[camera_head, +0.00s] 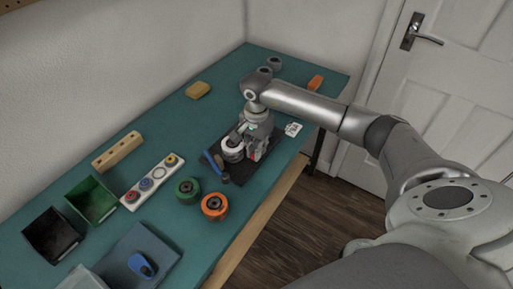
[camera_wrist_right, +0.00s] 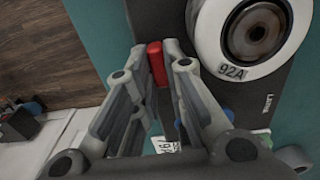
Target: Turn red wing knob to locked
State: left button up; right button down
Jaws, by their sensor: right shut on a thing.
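The red wing knob (camera_wrist_right: 157,66) is between the fingers of my right gripper (camera_wrist_right: 159,54) in the right wrist view, and the fingers are shut on it. In the head view a small red part of the knob (camera_head: 251,156) shows below my right gripper (camera_head: 256,152). The knob is on the dark board (camera_head: 240,174), beside a white wheel marked 92A (camera_wrist_right: 249,68), which also shows in the head view (camera_head: 232,149). The fingers hide much of the knob, and I cannot read its lock marking. My left gripper is not in view.
The board lies on a teal bench mat (camera_head: 170,118). A blue-handled tool (camera_head: 213,161) lies at the board's left edge. Green (camera_head: 187,190) and orange (camera_head: 214,206) wheels stand nearer the front. The mat behind the board is mostly free.

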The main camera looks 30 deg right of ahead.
jog(key=shift+m, duration=0.3)
jog(key=m+b, duration=0.1)
jog(key=m, duration=0.2)
jog(key=m+b, duration=0.1)
jog(key=m, duration=0.5)
jog(key=shift+s+b, duration=0.15)
jog(key=shift+b, duration=0.15)
jog(key=m, duration=0.4)
jog(key=shift+s, duration=0.1)
jog(key=shift+a+m, duration=0.1)
jog(key=shift+m, duration=2)
jog(key=c, duration=1.8)
grip_release()
jog(key=shift+o, duration=0.2)
jog(key=shift+b, duration=0.3)
jog(key=shift+r, duration=0.15)
